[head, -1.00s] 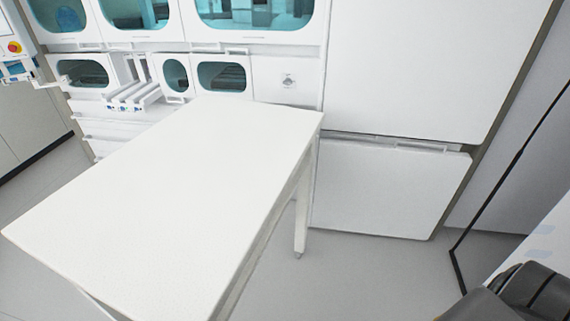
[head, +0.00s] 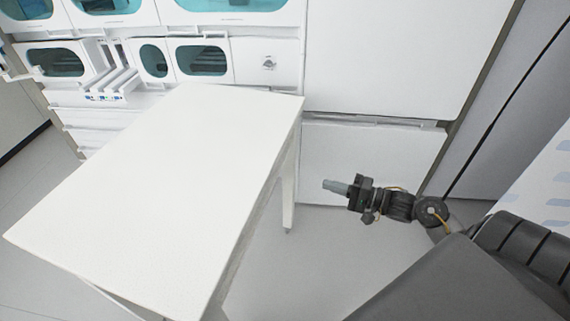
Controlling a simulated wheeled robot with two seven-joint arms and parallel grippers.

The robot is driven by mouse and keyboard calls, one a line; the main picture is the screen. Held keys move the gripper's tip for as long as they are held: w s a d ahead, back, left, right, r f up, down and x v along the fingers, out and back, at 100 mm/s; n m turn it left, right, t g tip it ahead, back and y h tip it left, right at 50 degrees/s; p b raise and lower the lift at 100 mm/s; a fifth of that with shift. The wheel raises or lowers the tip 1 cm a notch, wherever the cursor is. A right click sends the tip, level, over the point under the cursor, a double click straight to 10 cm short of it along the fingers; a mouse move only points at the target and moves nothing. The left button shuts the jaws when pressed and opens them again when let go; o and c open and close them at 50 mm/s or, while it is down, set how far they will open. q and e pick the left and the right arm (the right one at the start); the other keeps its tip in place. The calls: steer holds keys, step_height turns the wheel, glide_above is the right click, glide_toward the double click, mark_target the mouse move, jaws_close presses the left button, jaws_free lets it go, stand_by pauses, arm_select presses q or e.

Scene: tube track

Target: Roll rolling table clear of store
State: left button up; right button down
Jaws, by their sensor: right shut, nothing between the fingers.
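The white rolling table (head: 165,185) stands at an angle in the left and middle of the head view. Its far end is close against the front of the white store (head: 268,62). One leg (head: 288,195) shows under its right side; its other legs are mostly hidden. My right gripper (head: 336,187) is to the right of the table, apart from it, with its fingers shut and empty, pointing left toward the table. My left gripper is not in view.
A large white lower panel (head: 365,160) of the cabinet is behind my right gripper. A small rack (head: 110,85) juts out of the store at the table's far left. Bare grey floor (head: 300,265) lies right of the table.

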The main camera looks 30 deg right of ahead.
step_height(320, 180, up, 2)
steer(key=y, duration=0.1)
steer(key=p, duration=0.3)
glide_toward(275, 166)
steer(key=x, duration=0.7)
steer(key=shift+s+r, duration=0.1)
